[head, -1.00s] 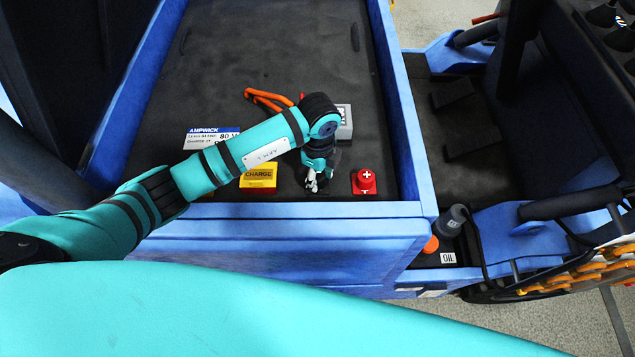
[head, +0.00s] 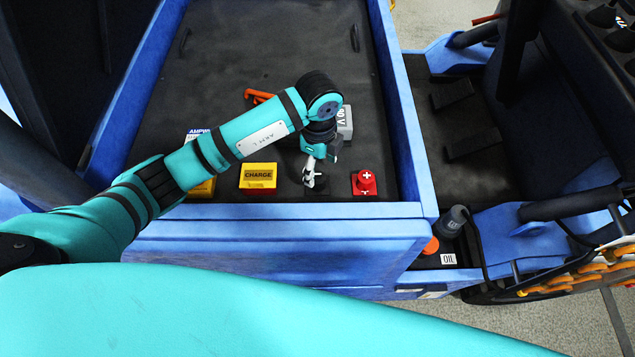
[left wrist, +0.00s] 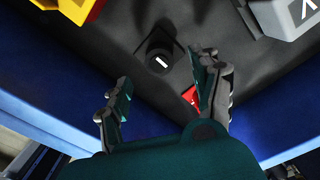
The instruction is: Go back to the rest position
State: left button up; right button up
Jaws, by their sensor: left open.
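My left gripper (head: 311,176) is at the front of the dark compartment inside the blue truck body. In the left wrist view the two fingers of my left gripper (left wrist: 160,92) are spread wide with nothing between them. A black terminal cap (left wrist: 160,62) with a white minus mark sits beyond the fingertips, apart from them. In the head view the gripper largely hides that cap. A red terminal (head: 365,182) with a white plus stands to the right of the gripper, and one finger partly covers this red terminal (left wrist: 191,96) in the wrist view. My right gripper is not in view.
A yellow CHARGE block (head: 258,177) stands left of the gripper. A grey block (head: 345,122) and an orange-handled thing (head: 258,96) lie behind my arm. The blue front wall (head: 290,211) runs close in front. The back of the compartment is clear.

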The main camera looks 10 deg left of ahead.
pick_arm(q)
notch_tip(320, 180, up, 7)
dwell(0.3)
